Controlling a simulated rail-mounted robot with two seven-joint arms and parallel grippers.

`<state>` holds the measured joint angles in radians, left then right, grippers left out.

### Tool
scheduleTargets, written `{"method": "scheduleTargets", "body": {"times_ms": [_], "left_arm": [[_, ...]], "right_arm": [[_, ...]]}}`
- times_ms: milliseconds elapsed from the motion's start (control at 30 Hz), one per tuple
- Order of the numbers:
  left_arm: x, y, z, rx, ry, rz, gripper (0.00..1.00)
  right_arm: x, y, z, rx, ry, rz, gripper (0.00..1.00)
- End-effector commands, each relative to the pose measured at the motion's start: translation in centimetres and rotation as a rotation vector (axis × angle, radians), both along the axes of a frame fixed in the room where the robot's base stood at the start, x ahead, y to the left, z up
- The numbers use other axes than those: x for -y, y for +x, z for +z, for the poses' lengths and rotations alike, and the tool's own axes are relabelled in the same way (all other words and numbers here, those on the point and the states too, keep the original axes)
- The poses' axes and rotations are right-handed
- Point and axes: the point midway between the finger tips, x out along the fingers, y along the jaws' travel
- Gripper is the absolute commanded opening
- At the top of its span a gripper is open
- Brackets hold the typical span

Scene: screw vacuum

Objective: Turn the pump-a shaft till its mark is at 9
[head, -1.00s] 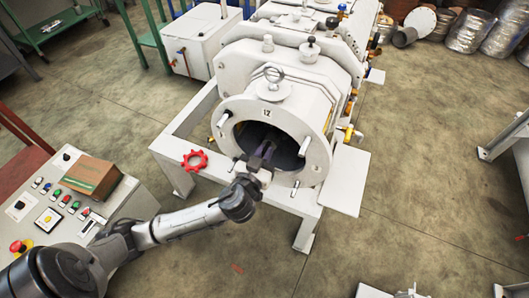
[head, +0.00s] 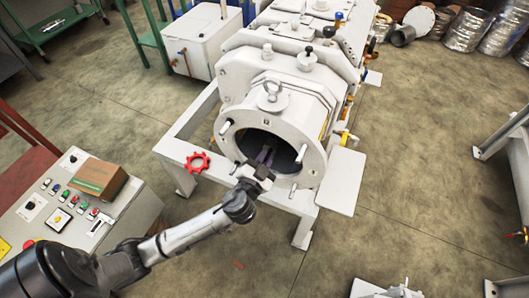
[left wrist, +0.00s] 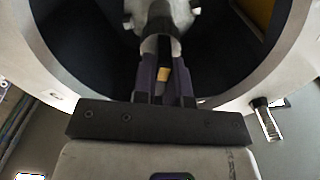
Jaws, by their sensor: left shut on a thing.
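The white pump (head: 285,95) stands on a white frame with its round front opening (head: 298,147) facing me. My left gripper (head: 266,154) reaches into this dark opening. In the left wrist view, my left gripper's two purple fingers (left wrist: 167,82) are shut on the end of the pump-a shaft (left wrist: 160,46). A small yellow mark (left wrist: 164,74) shows between the fingers. I cannot tell which clock number it points at. My right gripper is not in view.
Several studs (head: 308,127) stick out of the flange around the opening. A red handwheel (head: 197,162) is left of it on the frame. A control panel (head: 75,205) with a cardboard box (head: 98,179) stands at the left. The floor at the right is mostly clear.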

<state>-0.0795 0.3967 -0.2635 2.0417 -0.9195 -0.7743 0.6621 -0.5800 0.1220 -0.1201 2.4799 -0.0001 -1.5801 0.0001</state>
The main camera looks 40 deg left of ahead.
Motion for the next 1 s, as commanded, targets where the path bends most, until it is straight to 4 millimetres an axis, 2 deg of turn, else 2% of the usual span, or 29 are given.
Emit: {"method": "scheduleTargets", "body": {"times_ms": [33, 400, 1000], "left_arm": [[0.0, 0.0, 0.4, -0.017, 0.04, 0.002, 0.0], [0.1, 0.0, 0.2, -0.129, 0.376, 0.0, 0.0], [0.2, 0.1, -0.2, -0.283, 0.843, -0.002, 0.0]], "right_arm": [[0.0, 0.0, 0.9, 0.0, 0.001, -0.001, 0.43], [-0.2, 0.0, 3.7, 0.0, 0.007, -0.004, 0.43], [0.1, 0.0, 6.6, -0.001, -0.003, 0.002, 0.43]]}}
